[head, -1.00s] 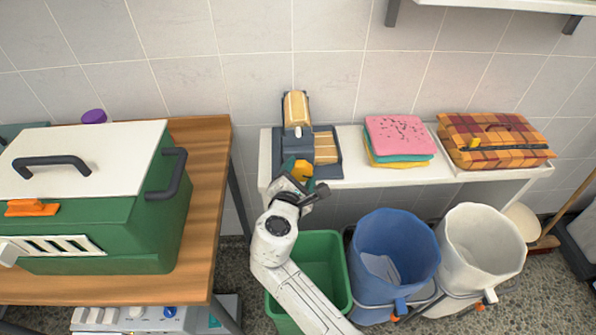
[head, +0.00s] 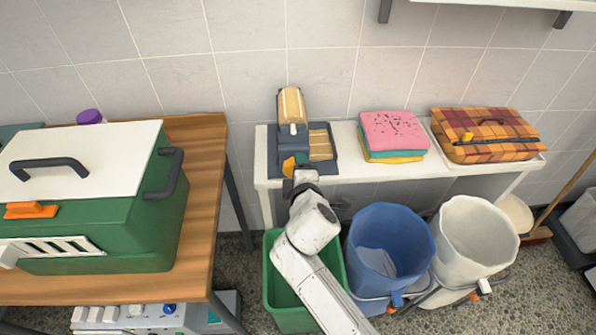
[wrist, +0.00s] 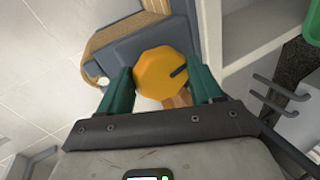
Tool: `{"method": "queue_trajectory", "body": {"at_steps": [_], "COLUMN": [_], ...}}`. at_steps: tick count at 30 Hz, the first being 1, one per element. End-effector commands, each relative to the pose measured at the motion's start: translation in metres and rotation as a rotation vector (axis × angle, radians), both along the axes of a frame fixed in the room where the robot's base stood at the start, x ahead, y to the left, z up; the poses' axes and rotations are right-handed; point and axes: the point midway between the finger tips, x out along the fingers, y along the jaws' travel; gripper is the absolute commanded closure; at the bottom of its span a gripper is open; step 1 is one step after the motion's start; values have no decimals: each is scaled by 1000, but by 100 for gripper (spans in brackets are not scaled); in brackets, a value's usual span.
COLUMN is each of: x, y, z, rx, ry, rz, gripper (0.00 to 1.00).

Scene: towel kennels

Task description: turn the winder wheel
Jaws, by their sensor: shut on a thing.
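The winder (head: 331,168) is a dark grey-blue device with a tan roll, standing at the left end of the white shelf. Its wheel (head: 289,166) is a yellow-orange knob on the front side, mostly hidden by my gripper in the head view. In the wrist view the wheel (wrist: 160,70) shows as a faceted disc with a dark mark at its right, pointing up and right. My gripper (wrist: 160,82) is shut on it, with one green finger on each side. In the head view my gripper (head: 290,172) is at the winder's front.
On the white shelf (head: 350,178) lie folded towels (head: 395,134) and a checked basket (head: 490,135). Below stand a green bin (head: 275,290), a blue bin (head: 392,235) and a white bin (head: 475,235). A green kennel (head: 120,215) sits on the wooden table at left.

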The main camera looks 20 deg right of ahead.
Motion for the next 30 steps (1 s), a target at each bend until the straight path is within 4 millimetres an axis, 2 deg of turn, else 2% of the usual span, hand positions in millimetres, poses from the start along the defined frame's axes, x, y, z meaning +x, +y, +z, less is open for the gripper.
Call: {"method": "queue_trajectory", "body": {"at_steps": [18,30], "x": [-2,-2], "y": [-4,-5], "z": [-9,-11], "rx": [524,704], "ry": [-168,-225], "rz": [-1,-3], "gripper": [65,65]}}
